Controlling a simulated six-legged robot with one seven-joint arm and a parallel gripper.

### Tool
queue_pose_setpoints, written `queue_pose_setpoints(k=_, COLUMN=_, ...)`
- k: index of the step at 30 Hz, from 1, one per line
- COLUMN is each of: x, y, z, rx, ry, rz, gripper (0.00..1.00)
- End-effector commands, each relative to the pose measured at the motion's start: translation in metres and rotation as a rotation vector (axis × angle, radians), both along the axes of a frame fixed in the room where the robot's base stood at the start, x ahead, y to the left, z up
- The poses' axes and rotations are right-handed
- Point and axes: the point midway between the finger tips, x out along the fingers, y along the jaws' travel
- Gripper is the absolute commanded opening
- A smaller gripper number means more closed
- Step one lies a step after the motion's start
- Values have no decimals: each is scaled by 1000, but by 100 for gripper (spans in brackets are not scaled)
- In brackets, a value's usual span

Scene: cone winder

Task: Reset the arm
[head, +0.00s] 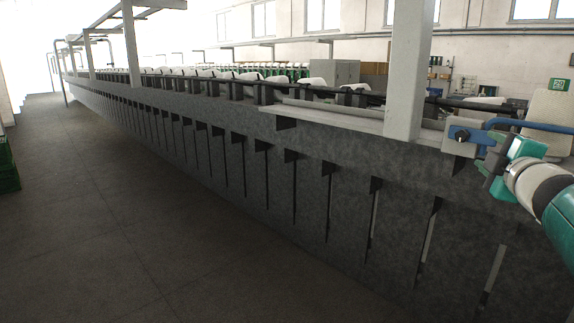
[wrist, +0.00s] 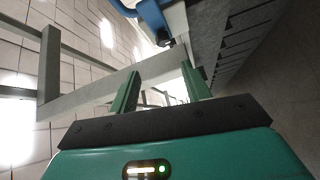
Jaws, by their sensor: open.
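My gripper (head: 487,168) is at the right of the head view, at the end of my white and teal arm, close to the near face of the winding machine (head: 300,190). In the wrist view my gripper (wrist: 160,88) has its two green fingers well apart, with nothing between them. A small light box with a dark knob (head: 461,135) and a blue part sits on the machine's rail, just left of my gripper in the head view. A blue and white part (wrist: 155,15) with a dark knob shows beyond the fingers in the wrist view.
A white upright post (head: 408,75) rises from the machine close to my arm. A blue tube (head: 535,125) runs near my gripper. Green crates (head: 8,165) stand at the far left. The grey floor (head: 110,220) along the machine is clear.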

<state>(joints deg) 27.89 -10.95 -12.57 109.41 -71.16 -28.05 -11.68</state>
Motion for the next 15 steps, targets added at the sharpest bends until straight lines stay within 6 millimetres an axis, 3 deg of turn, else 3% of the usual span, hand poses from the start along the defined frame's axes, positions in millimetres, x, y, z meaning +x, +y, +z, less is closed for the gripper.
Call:
queue_pose_setpoints(k=2, x=-6, y=23, z=-6, rx=148, ry=-28, rz=-62, gripper=48)
queue_pose_setpoints(k=5, x=-19, y=52, z=-32, rx=374, ry=-19, rz=-154, gripper=48)
queue_pose_setpoints(k=11, x=-63, y=131, z=-119, rx=815, ry=146, rz=-308, gripper=48)
queue_pose_setpoints(k=15, x=-105, y=191, z=-181, rx=1047, ry=332, rz=-391, gripper=48)
